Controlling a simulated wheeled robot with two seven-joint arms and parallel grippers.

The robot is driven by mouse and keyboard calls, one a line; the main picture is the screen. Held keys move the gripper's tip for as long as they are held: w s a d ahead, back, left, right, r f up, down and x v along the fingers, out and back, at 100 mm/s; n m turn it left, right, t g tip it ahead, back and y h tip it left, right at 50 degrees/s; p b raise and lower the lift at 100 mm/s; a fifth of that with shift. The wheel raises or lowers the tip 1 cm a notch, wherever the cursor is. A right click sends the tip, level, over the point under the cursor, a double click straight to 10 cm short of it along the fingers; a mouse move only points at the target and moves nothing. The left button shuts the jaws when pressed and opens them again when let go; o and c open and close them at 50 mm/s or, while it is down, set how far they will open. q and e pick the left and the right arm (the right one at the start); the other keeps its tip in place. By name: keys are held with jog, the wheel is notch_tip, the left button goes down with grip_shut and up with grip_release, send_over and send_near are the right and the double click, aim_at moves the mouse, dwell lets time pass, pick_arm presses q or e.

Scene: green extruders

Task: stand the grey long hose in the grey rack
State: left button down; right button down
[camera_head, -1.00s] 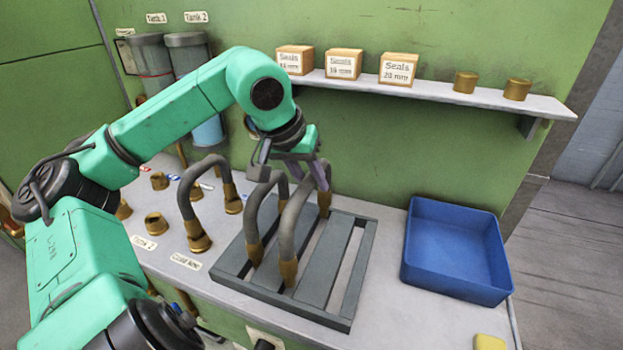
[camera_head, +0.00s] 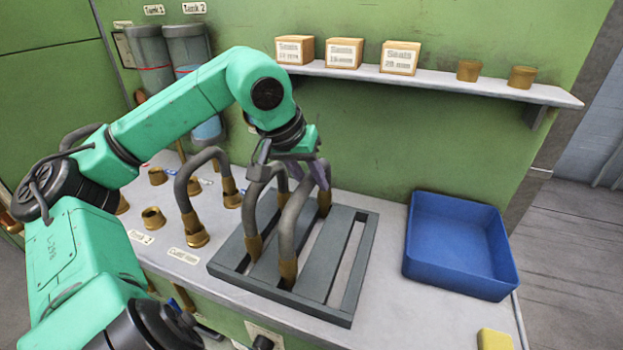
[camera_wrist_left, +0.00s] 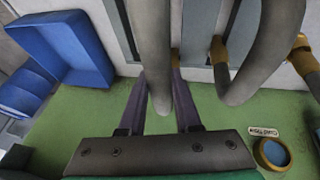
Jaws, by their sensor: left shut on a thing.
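The grey long hose (camera_head: 290,220) is a bent grey tube with brass ends, upright at the grey rack (camera_head: 340,318). Its near brass end is at a gap between the slats and its far brass end is near the rack's back. I cannot tell how deep the ends sit. My left gripper (camera_head: 318,174) is shut on the hose near its top. In the left wrist view the hose (camera_wrist_left: 152,45) passes between the two purple fingers (camera_wrist_left: 163,85). My right gripper is not in view.
Another grey hose (camera_head: 251,205) stands in the rack just left. A third hose (camera_head: 183,185) stands on the bench left of the rack, near brass fittings (camera_head: 153,218). A blue bin (camera_head: 460,285) is at the right. A shelf (camera_head: 440,82) with boxes runs along the wall behind.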

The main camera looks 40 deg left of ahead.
pick_arm(q)
jog(key=shift+f+b, duration=0.3)
jog(key=shift+f, duration=0.1)
jog(key=c, duration=0.5)
grip_release()
jog(key=v, duration=1.4)
jog(key=shift+s+r, duration=0.15)
jog(key=shift+r, duration=0.15)
